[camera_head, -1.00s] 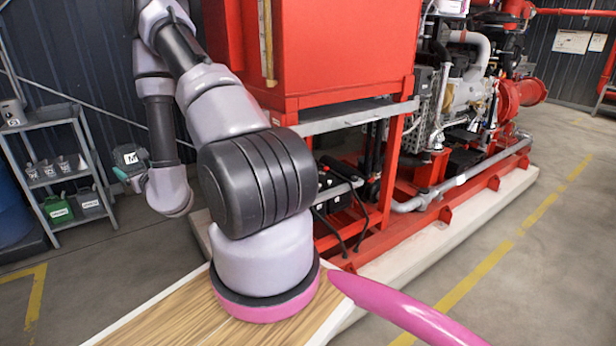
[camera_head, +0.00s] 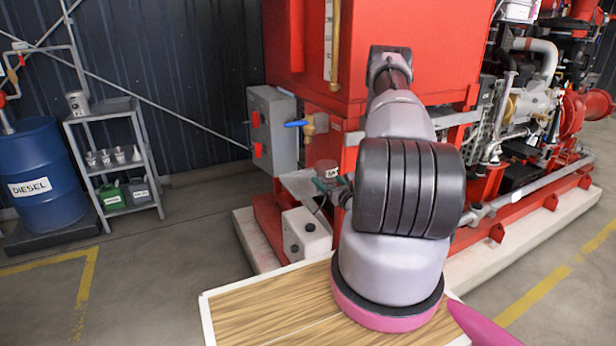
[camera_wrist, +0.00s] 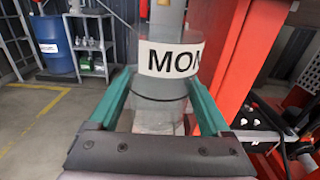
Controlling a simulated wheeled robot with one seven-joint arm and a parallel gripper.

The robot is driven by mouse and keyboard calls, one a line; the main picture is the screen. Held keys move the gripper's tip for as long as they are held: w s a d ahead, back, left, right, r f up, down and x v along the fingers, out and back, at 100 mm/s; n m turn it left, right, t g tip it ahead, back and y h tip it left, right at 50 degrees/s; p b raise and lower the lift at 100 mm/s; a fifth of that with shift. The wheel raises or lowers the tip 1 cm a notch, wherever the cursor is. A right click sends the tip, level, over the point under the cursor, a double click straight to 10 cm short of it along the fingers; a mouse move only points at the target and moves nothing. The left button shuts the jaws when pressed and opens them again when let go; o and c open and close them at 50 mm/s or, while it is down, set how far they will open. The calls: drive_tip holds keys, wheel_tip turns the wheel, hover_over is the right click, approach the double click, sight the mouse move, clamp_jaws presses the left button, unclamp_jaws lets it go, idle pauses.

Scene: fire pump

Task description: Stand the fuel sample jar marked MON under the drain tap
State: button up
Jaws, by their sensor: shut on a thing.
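The clear jar marked MON (camera_wrist: 172,60) stands upright between the teal fingers of my gripper (camera_wrist: 160,92) in the wrist view. In the head view my gripper (camera_head: 332,184) is shut on the jar (camera_head: 326,168), partly hidden behind my arm. The brass drain tap (camera_head: 309,128) with a blue lever is on the red tank's lower side, and the jar shows a little below it and slightly to its right. A grey plate (camera_head: 298,186) is below and left of the jar. I cannot tell whether the jar touches the plate.
A grey control box (camera_head: 273,130) is left of the tap. A white container (camera_head: 305,236) sits below the plate. A shelf rack (camera_head: 115,150) with cups and cans and a blue diesel drum (camera_head: 45,175) stand at the left. The floor between is clear.

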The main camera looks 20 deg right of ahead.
drive_tip(key=w, duration=1.3)
drive_tip(key=shift+w+a, duration=0.25)
drive_tip(key=shift+a, duration=0.05)
drive_tip(key=f, duration=0.2)
drive_tip(key=shift+w+f, duration=0.3)
drive_tip(key=shift+w, duration=0.1)
drive_tip(key=shift+f, duration=0.4)
drive_tip(key=shift+f, duration=0.1)
drive_tip(key=o, duration=1.3)
